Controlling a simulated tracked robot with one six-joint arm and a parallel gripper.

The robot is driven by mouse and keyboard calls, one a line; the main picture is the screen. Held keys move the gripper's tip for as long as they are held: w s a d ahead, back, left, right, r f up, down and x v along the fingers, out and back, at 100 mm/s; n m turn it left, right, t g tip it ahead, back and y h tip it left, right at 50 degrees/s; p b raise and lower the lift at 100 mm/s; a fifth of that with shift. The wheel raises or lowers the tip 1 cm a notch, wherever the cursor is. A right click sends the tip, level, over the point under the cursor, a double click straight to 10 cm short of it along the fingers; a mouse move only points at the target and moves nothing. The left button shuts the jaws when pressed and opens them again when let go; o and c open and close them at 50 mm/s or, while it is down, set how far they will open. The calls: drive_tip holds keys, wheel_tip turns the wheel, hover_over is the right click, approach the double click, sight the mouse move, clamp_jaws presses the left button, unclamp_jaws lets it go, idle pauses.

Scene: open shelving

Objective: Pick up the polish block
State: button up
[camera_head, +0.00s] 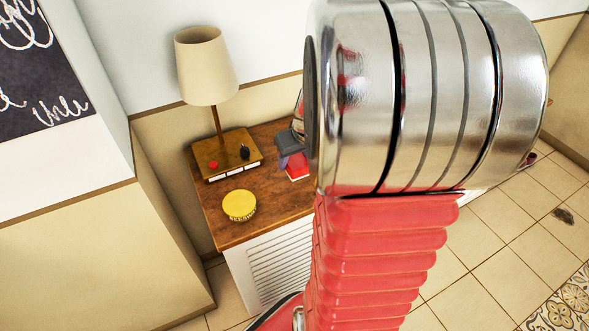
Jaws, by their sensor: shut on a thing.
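I cannot pick out the polish block for certain. A round yellow tin with dark lettering on its side (240,206) stands on the front left of the wooden cabinet top, with nothing touching it. My own arm, with its large chrome joint and red ribbed sleeve, fills the middle and right of the view. My gripper does not show; the arm may hide it. Whatever is behind the arm on the right part of the cabinet top is hidden too.
A lamp with a cream shade (207,66) stands on a wooden base (226,153) at the cabinet's back left. A dark grey item (288,142) and a red item (297,166) lie beside my arm. The white louvred cabinet (268,265) stands near the wall. Tiled floor (480,262) is open at right.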

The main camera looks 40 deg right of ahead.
drive_tip(key=shift+r, duration=0.45)
drive_tip(key=o, duration=0.6)
drive_tip(key=c, duration=0.4)
drive_tip(key=shift+w+a, duration=0.15)
drive_tip(key=shift+w, duration=0.05)
drive_tip(key=w+a+f+n, duration=0.1)
drive_tip(key=w+a, duration=0.4)
drive_tip(key=a, duration=0.4)
drive_tip(key=w+a+f+n+y, duration=0.1)
drive_tip(key=w+a+f, duration=0.1)
drive_tip(key=w+a, duration=0.4)
drive_tip(key=w+a+f+n, duration=0.1)
drive_tip(key=w+a, duration=0.4)
drive_tip(key=a, duration=0.7)
drive_tip(key=shift+w+f, duration=0.15)
drive_tip(key=shift+w, duration=0.05)
drive_tip(key=shift+d, duration=0.1)
